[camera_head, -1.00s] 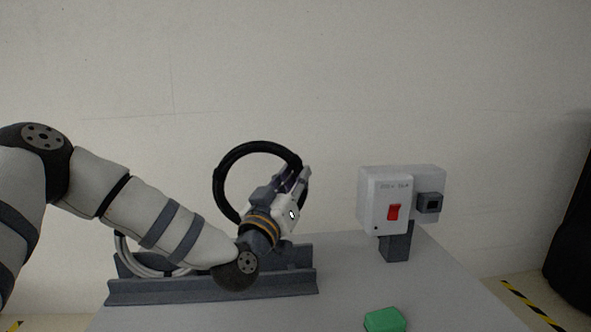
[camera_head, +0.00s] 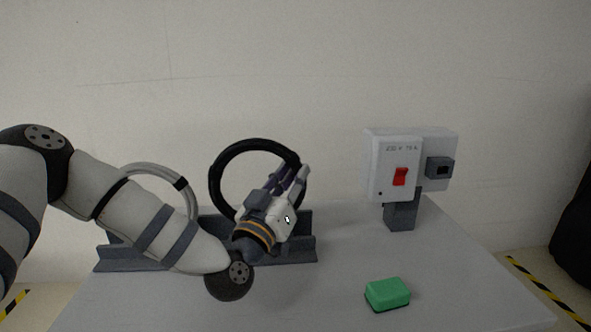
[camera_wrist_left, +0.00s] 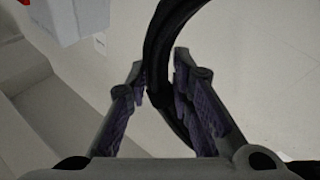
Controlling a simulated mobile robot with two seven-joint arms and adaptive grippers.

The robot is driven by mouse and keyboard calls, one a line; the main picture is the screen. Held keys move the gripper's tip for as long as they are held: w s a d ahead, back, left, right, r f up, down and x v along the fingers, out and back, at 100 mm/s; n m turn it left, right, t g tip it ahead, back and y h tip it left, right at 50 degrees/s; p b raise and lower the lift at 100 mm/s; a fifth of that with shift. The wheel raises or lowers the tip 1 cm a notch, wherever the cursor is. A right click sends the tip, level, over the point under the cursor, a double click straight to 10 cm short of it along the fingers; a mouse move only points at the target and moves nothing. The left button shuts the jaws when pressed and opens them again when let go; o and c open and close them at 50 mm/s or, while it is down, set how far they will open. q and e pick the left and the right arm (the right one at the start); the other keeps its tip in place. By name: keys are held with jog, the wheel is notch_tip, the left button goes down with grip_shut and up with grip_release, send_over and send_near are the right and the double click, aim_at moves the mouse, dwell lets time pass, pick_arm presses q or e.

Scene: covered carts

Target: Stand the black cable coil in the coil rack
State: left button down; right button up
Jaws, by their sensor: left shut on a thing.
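The black cable coil (camera_head: 228,155) is a thick ring, upright, in the middle of the head view; it also shows in the left wrist view (camera_wrist_left: 165,35). My left gripper (camera_head: 300,175) is shut on the right side of the ring. In the left wrist view the coil runs between the two fingers (camera_wrist_left: 158,85). The coil rack (camera_head: 305,254) is a long grey channel on the table behind my left arm. The coil's lower part is hidden by my gripper, so I cannot tell whether it touches the rack. My right gripper is not in view.
A grey cable coil (camera_head: 165,170) stands at the rack's left end, partly behind my arm. A grey switch box with a red switch (camera_head: 400,176) stands on a post at the right. A green sponge-like block (camera_head: 387,294) lies at the front right. The table (camera_head: 340,290) between is clear.

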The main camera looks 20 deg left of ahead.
pick_arm(q)
jog(key=shift+f+b, duration=0.35)
jog(key=shift+f, duration=1.35)
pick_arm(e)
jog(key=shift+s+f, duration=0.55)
pick_arm(q)
jog(key=c, duration=1.3)
grip_release()
jog(key=shift+c, duration=0.2)
jog(key=shift+f, duration=0.1)
jog(key=shift+s+f, duration=0.1)
jog(key=shift+s, duration=0.3)
jog(key=s, duration=1.2)
jog(key=shift+s+d, duration=0.15)
jog(key=shift+s, duration=0.05)
